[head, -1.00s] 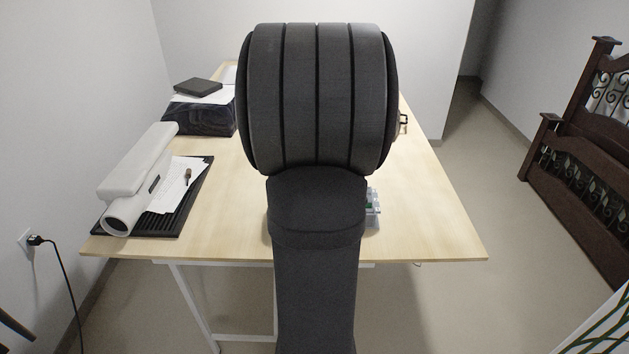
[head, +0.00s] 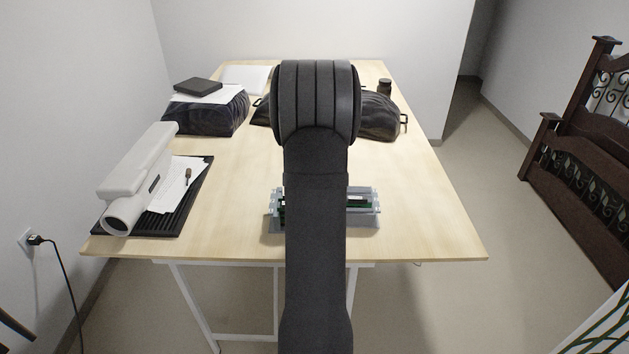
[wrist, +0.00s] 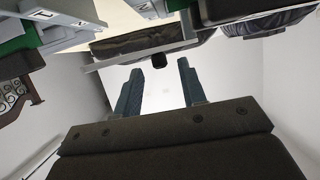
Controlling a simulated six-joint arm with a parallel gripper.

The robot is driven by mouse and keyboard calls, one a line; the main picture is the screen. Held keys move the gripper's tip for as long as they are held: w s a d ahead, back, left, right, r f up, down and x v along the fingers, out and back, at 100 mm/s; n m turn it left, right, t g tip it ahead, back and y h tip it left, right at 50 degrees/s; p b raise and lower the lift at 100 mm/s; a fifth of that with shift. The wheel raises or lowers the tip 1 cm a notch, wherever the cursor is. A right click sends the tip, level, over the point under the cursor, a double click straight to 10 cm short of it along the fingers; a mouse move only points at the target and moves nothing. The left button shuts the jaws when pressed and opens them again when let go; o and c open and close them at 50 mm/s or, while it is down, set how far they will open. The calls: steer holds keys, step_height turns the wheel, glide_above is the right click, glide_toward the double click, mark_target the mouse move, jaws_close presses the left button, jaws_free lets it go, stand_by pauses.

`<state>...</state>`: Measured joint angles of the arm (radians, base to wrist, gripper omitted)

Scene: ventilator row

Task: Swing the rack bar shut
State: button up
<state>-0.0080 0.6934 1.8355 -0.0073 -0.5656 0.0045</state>
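A grey rack (head: 365,216) with green boards (head: 358,201) in it stands near the front of the table. My arm hides its middle in the head view. In the wrist view, grey and white rack parts (wrist: 60,14) with letter labels and a green patch show at the upper left. I cannot make out for sure which part is the bar, or its angle. My gripper (wrist: 160,82) shows two blue-grey fingers standing apart with nothing between them. The fingertips appear clear of the rack parts. The gripper is hidden behind my arm in the head view.
On the table are a white cylindrical device (head: 137,170) on a black tray (head: 196,200) at left, a dark box-like bundle (head: 205,117), and a black bag (head: 380,118) at the back. Bare tabletop (head: 425,215) lies right of the rack.

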steer(key=shift+x, duration=0.8)
steer(key=shift+c, duration=0.2)
jaws_close()
steer(key=shift+s+a, duration=0.1)
steer(key=shift+a, duration=0.05)
steer(key=shift+s+a+m+g+h, duration=0.25)
steer(key=shift+a+m+h, duration=0.3)
steer(key=shift+m+h, duration=0.5)
steer(key=shift+s+a+m+g+h, duration=0.15)
steer(key=shift+s+a+m+h, duration=0.15)
steer(key=shift+a+m+h, duration=0.5)
steer(key=shift+s+a+m+g+h, duration=0.1)
steer(key=shift+a+m+g+h, duration=0.4)
steer(key=shift+m+h, duration=0.45)
steer(key=shift+a+m+g+h, duration=0.35)
steer(key=shift+m+g+h, duration=0.15)
steer(key=shift+m+h, duration=0.4)
steer(key=shift+s+a+m+g+h, duration=0.1)
steer(key=shift+a+m+g+h, duration=0.4)
steer(key=shift+m+h, duration=0.45)
steer(key=shift+a, duration=0.1)
